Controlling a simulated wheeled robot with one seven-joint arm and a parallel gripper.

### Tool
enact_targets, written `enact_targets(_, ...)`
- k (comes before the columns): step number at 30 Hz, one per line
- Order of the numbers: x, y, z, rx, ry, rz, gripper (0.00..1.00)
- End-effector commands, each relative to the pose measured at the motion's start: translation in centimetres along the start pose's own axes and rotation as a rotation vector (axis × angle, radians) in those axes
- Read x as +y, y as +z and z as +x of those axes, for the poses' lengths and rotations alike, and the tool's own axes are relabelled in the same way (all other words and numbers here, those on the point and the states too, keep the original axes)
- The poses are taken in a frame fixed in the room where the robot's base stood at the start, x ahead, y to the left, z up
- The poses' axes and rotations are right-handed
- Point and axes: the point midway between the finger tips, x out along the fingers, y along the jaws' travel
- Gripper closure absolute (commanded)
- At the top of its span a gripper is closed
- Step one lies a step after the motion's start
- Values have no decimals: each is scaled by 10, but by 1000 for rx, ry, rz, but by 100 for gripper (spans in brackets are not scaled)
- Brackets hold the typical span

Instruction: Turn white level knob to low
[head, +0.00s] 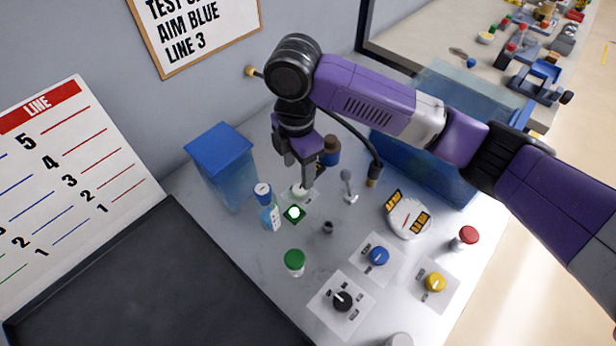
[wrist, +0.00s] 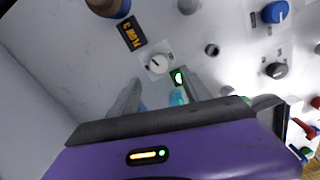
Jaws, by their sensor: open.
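The white level knob (head: 299,192) sits on a small pale plate on the table, just behind a lit green light (head: 294,213). In the wrist view the round white knob (wrist: 158,63) shows a small dark pointer mark; its setting labels are too small to read. My gripper (head: 303,182) points down close above the knob and partly hides it in the head view. In the wrist view my gripper (wrist: 160,92) has its fingers apart, with the knob appearing just beyond and between their tips. Nothing is held. I cannot tell whether a finger touches the knob.
A blue-capped bottle (head: 270,215) stands close left of the knob, and a small lever (head: 348,185) to its right. A green-capped item (head: 294,262), blue knob (head: 379,256), black knob (head: 343,300) and yellow knob (head: 435,282) are nearer. A blue bin (head: 222,165) stands left.

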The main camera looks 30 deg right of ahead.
Motion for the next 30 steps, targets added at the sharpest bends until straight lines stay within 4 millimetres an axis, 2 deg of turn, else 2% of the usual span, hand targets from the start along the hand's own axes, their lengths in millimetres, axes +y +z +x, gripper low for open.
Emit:
enact_targets(15, 1, 1, 66, -2, 0, 3, 44)
enact_targets(20, 1, 2, 75, -3, 1, 3, 44)
enact_targets(27, 1, 2, 76, -2, 2, 3, 44)
enact_targets(28, 1, 2, 76, -2, 2, 3, 46)
enact_targets(30, 1, 2, 76, -2, 2, 3, 60)
